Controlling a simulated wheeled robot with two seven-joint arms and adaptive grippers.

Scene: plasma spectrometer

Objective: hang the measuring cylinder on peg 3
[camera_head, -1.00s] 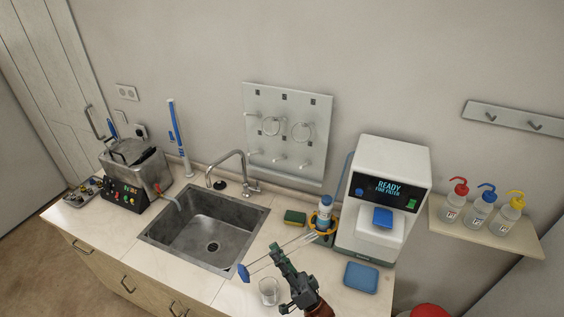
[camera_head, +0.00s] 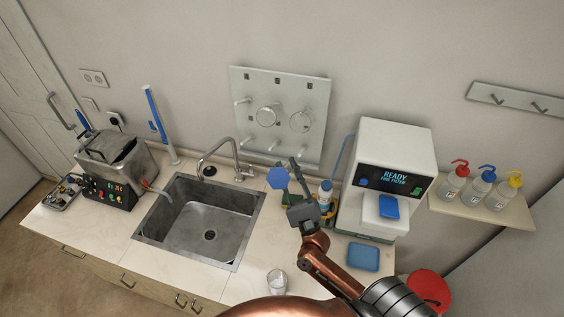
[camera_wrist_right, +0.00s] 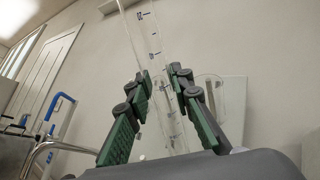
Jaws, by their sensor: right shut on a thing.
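My right gripper (camera_head: 296,180) is shut on the measuring cylinder, in front of the pegboard's lower part in the head view. The cylinder's blue foot (camera_head: 279,178) shows left of the fingers; its clear body is hard to make out there. In the right wrist view the clear graduated tube (camera_wrist_right: 152,45) runs up between the green-padded fingers (camera_wrist_right: 160,88) and out of the top, slightly tilted. The pale pegboard (camera_head: 282,84) hangs on the wall with two rows of white pegs. Round glass pieces hang on two upper pegs. Peg numbers are not readable. My left gripper is not in view.
The sink (camera_head: 205,225) and its faucet (camera_head: 222,150) lie left of my gripper. A white spectrometer (camera_head: 395,148) and a blue-capped bottle (camera_head: 325,192) stand close on the right. A glass beaker (camera_head: 277,281) stands near the counter's front.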

